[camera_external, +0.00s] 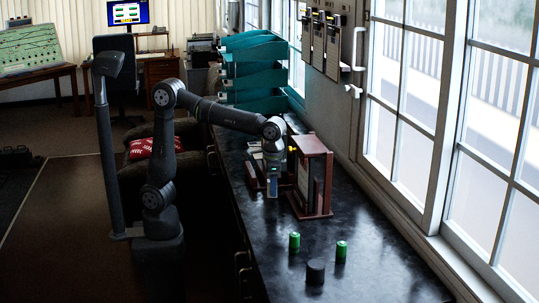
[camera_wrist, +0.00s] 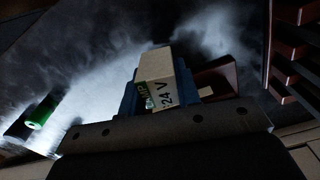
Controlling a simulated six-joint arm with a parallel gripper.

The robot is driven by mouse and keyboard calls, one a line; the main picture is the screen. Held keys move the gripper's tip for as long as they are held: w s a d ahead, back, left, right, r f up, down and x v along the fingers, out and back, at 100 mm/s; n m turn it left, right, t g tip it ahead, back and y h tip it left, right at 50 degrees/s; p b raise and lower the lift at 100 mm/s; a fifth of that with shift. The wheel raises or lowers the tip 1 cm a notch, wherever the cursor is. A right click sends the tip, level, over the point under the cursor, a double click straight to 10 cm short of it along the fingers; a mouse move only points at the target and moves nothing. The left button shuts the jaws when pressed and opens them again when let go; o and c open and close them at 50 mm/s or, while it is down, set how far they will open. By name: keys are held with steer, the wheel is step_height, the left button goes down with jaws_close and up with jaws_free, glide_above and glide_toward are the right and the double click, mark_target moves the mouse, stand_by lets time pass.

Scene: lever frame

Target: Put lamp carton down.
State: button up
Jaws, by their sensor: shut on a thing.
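In the external view my gripper (camera_external: 272,184) points down low over the dark counter, just left of a wooden rack. The carton is too small and shaded to make out there. I cannot tell whether it touches the counter.
The dark counter (camera_external: 365,285) is clear at its near end, apart from two green cylinders (camera_external: 294,241) (camera_external: 341,250) and a black cylinder (camera_external: 315,271). The reddish wooden rack (camera_external: 325,180) stands close to my gripper's right. Teal trays (camera_external: 250,65) stand behind.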

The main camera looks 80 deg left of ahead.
steer(key=d+m, duration=0.2)
steer(key=d, duration=0.1)
steer(key=d+f+m, duration=0.1)
steer(key=d, duration=0.2)
steer(key=d+m, duration=0.2)
steer(key=d, duration=0.2)
steer(key=shift+s+f+m, duration=0.25)
steer(key=shift+f+m, duration=0.05)
steer(key=shift+w+d, duration=0.2)
steer(key=shift+d, duration=0.25)
